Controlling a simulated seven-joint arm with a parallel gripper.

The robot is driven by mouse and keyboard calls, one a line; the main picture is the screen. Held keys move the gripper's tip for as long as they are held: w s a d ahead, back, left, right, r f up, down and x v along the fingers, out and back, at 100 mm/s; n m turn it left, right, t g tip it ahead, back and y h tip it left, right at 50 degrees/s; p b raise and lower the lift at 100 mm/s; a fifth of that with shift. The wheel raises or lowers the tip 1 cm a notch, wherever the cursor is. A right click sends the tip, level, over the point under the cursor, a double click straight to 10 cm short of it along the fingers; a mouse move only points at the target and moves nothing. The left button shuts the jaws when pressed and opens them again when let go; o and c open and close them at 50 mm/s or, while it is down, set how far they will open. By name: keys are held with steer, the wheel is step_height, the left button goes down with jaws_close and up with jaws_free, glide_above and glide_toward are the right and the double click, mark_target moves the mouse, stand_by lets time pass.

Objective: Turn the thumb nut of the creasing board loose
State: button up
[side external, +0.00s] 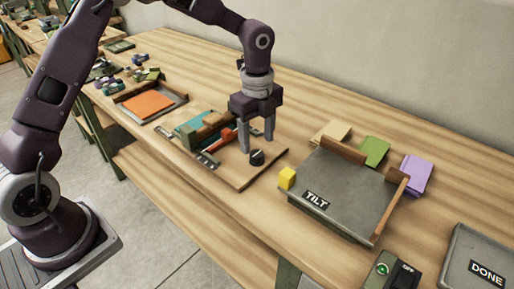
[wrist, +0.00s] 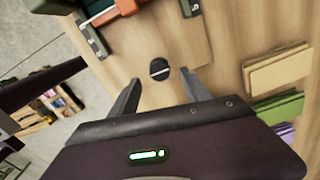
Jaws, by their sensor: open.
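The creasing board (side external: 235,176) lies flat on the bench, a wooden board with a teal part, an orange-red bar and dark rails. Its thumb nut (side external: 257,157) is a small black round knob with a light line across its top, near the board's right end. My gripper (side external: 257,146) points down above the board, close to the nut. In the wrist view the nut (wrist: 159,69) shows just beyond the two fingertips (wrist: 160,80), roughly centred between them. The fingers are apart with nothing between them. Contact with the nut does not show.
A grey tray labelled TILT (side external: 345,188) with wooden walls stands to the right. A yellow block (side external: 287,178) is at its left corner. Tan, green (side external: 374,151) and purple stacks lie behind it. A tray with an orange sheet (side external: 149,104) is on the left. A DONE plate (side external: 480,262) is front right.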

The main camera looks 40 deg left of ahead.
mark_target(257, 154)
step_height(257, 154, down, 4)
steer(key=shift+r, duration=0.15)
steer(key=shift+c, duration=0.3)
jaws_close()
